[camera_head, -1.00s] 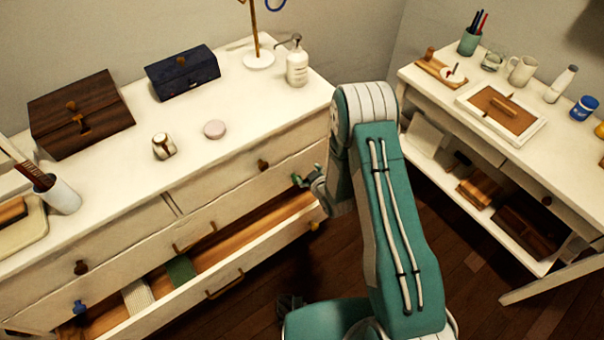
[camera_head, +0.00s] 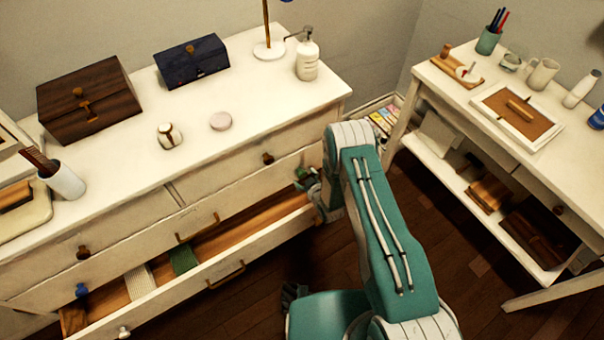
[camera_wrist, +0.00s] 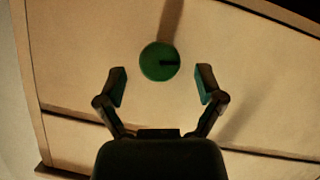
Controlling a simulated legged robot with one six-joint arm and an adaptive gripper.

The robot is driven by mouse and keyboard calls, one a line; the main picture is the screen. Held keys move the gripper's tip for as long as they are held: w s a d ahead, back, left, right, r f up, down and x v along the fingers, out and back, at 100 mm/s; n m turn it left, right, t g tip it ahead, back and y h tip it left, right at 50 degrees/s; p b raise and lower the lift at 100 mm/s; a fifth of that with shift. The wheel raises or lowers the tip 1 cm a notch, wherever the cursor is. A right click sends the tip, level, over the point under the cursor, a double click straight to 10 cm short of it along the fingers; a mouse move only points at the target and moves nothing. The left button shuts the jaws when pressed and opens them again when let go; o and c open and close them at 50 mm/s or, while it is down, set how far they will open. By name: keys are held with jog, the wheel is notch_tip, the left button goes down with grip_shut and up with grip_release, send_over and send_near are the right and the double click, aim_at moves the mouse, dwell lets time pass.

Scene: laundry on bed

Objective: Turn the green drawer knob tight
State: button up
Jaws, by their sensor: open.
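The green drawer knob (camera_wrist: 160,61) is round with a dark mark running from its middle to the right. It sits on a cream drawer front (camera_wrist: 75,60), just beyond and between my open fingertips. A gap shows on each side, and the fingers do not appear to touch it. In the head view, the green knob (camera_head: 301,173) is small and partly hidden at the right end of the dresser's middle drawer row. My gripper (camera_head: 310,184) is right at it there, with its fingers too small to make out clearly.
Below the knob, a drawer (camera_head: 225,282) is pulled out, holding green and striped cloth. A blue knob (camera_head: 81,290) is at the left of the same row as the green one. A side table (camera_head: 470,95) stands to the right.

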jog(key=shift+x, duration=1.25)
jog(key=shift+s, duration=0.1)
jog(key=c, duration=1.1)
jog(key=shift+c, duration=0.2)
jog(key=m+g+y, duration=0.1)
jog(key=m+y, duration=0.1)
jog(key=m, duration=0.1)
jog(key=shift+d, duration=0.1)
jog(key=m+y, duration=0.1)
jog(key=m, duration=0.1)
jog(key=m+g+y, duration=0.1)
jog(key=m, duration=0.1)
jog(key=shift+f+g+y, duration=0.1)
jog(key=shift+g+y, duration=0.2)
jog(key=m+y, duration=0.2)
jog(key=m, duration=0.2)
jog(key=shift+d+f+m, duration=0.1)
jog(key=shift+d+m, duration=0.05)
jog(key=shift+m, duration=0.25)
jog(key=shift+f+m+y, duration=0.1)
jog(key=shift+m+y, duration=0.9)
jog(key=shift+m, duration=0.9)
